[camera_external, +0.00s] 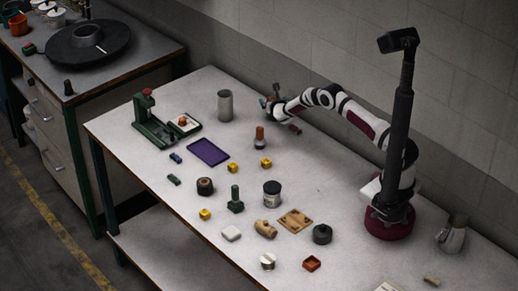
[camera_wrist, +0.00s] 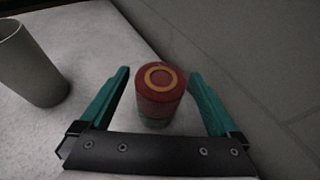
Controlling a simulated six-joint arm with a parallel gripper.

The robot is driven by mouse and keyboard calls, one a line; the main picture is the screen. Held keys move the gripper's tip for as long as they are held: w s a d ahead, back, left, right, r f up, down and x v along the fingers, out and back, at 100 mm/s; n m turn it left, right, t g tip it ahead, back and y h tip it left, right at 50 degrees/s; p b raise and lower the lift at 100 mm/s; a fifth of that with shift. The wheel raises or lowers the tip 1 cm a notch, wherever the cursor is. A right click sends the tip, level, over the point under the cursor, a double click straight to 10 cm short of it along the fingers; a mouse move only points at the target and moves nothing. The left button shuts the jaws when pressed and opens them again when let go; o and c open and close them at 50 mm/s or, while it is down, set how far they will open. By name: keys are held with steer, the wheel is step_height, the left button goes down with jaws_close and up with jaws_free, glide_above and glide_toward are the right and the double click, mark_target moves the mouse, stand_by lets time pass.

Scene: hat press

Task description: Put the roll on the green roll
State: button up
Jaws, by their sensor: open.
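In the wrist view a red roll (camera_wrist: 160,92) with an orange ring on its top stands upright between the fingers of my gripper (camera_wrist: 160,90). Directly under it a dark greenish band (camera_wrist: 155,123) shows, which looks like the green roll with the red one resting on it. Most of that lower piece is hidden. My gripper is open, with a teal finger on each side of the red roll and a gap on both sides. In the external view my gripper (camera_external: 271,102) is at the table's back edge, and the rolls are too small there to make out clearly.
A grey cup (camera_external: 225,106) stands left of my gripper, also in the wrist view (camera_wrist: 29,66). The wall is close behind. A green press (camera_external: 152,128), purple tray (camera_external: 208,152), yellow cubes and several small items spread over the table (camera_external: 330,180).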

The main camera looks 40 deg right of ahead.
steer(key=shift+r, duration=0.1)
steer(key=v, duration=1.2)
steer(key=s+d+r+m+g+h, duration=0.1)
steer(key=s+d+r+m+g, duration=0.25)
steer(key=s+m, duration=0.35)
steer(key=s+d+r+m+g, duration=0.2)
steer(key=s+r+m, duration=0.35)
steer(key=s, duration=0.25)
steer(key=s+d+r+m+g+h, duration=0.1)
steer(key=s+d+r+m+g, duration=0.25)
steer(key=s+m, duration=0.4)
steer(key=s+a+m+g+y, duration=0.1)
steer(key=s+a+m+y, duration=0.4)
steer(key=s, duration=0.7)
steer(key=s+a+m+g+y, duration=0.1)
steer(key=s+a+m+y, duration=0.5)
steer(key=s+a+m, duration=0.3)
steer(key=s+a, duration=0.3)
steer(key=a, duration=0.1)
steer(key=shift+m, duration=0.4)
